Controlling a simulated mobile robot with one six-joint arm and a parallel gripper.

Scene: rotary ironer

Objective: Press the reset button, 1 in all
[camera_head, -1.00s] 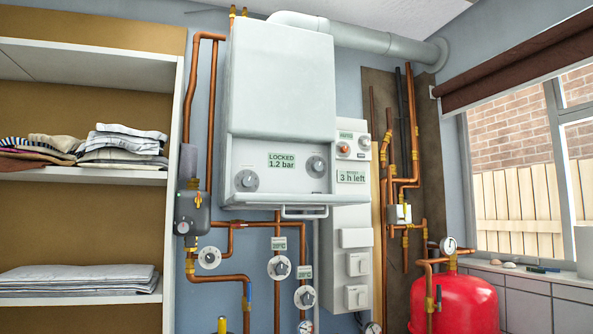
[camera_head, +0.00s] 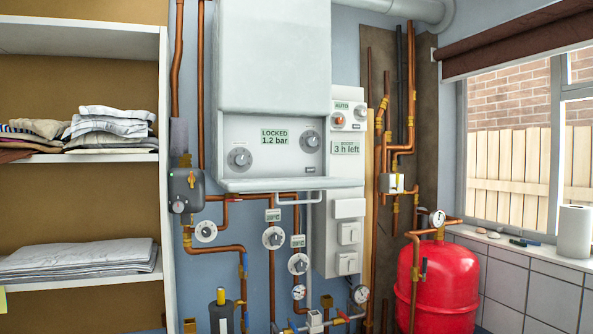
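A white boiler (camera_head: 273,60) hangs on the wall; its display (camera_head: 274,137) reads "LOCKED 1.2 bar". Two round grey dials flank the display, a left dial (camera_head: 239,158) and a right dial (camera_head: 311,141). A small dark marking (camera_head: 310,169) sits below the right dial. Beside the boiler is a white control panel (camera_head: 346,190) with an orange-red round control (camera_head: 338,119), a label "AUTO" and a display "3 h left". No part is legibly marked as the reset button, so I cannot tell which one it is. My gripper is not in view.
Copper pipes with valves and gauges run below the boiler. A red tank (camera_head: 440,285) stands at the right, by a tiled ledge with a paper roll (camera_head: 574,231). A white shelf unit (camera_head: 80,158) with folded cloths is at the left. A dark canister (camera_head: 221,310) is low in the middle.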

